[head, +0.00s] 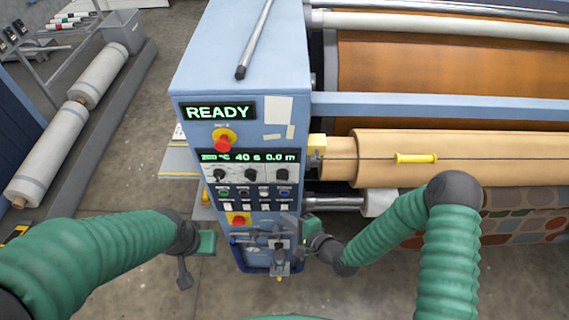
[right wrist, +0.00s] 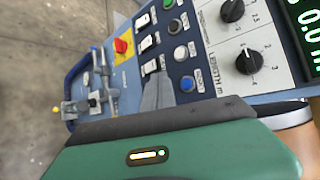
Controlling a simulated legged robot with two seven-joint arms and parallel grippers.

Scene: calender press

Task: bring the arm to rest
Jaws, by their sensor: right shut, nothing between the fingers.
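My right arm comes in from the right in the head view. Its gripper (head: 291,222) is in front of the lower part of the blue control cabinet (head: 240,60), by the lowest push buttons. In the right wrist view its dark fingers (right wrist: 158,95) are together and empty, in front of the button panel. Whether they touch it I cannot tell. My left arm comes in from the left in the head view. Its green hand (head: 205,243) is left of the cabinet, and its finger opening is not clear.
The cabinet display (head: 218,112) reads READY. A red knob (head: 224,138) and a lower red button (head: 240,220) sit on the front. A metal fitting (head: 278,243) juts out below. Wrapped rolls (head: 52,150) lie at left.

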